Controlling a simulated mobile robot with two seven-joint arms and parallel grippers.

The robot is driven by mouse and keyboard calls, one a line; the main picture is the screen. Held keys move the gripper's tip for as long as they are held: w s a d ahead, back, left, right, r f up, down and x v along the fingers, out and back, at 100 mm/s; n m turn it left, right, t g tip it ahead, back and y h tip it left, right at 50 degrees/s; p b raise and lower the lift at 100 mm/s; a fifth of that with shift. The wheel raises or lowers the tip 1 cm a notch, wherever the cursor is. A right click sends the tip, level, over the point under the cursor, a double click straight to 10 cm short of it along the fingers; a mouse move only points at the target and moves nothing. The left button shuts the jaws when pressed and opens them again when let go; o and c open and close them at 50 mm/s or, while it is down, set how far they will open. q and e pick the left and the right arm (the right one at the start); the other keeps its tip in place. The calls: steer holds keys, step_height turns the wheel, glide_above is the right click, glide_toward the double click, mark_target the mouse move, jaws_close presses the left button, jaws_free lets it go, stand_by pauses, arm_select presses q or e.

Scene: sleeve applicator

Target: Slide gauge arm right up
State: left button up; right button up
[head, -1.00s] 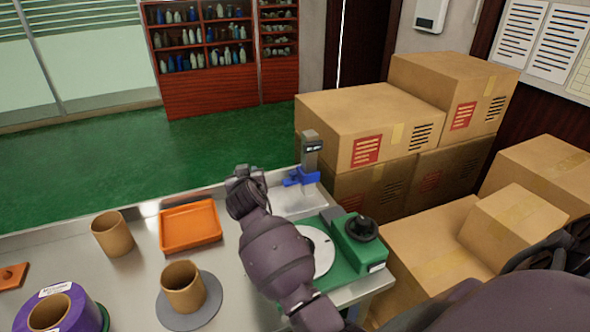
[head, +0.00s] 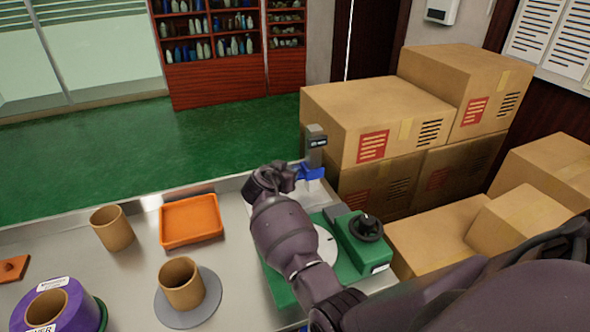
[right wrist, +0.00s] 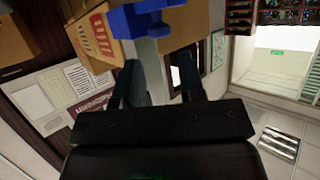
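The gauge is a grey post (head: 315,150) with a dark display, standing at the back right corner of the table. Its blue gauge arm (head: 312,173) sits low on the post, and its left part is hidden behind my right gripper. My right gripper (head: 286,172) is just left of the gauge arm. In the right wrist view the blue gauge arm (right wrist: 148,18) is at the top, beyond the tips of two dark, separated fingers (right wrist: 160,75). The gripper looks open; I cannot tell whether it touches the arm. My left gripper is out of view.
A green device with a black knob (head: 366,228) stands right of my forearm. An orange tray (head: 190,243), cardboard tubes (head: 112,240) and a purple roll (head: 75,310) are on the table (head: 140,270). Stacked cartons (head: 385,115) stand close behind and right of the gauge.

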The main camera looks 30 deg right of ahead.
steer(key=x, duration=0.6)
steer(key=shift+w, duration=0.1)
steer(key=shift+c, duration=0.3)
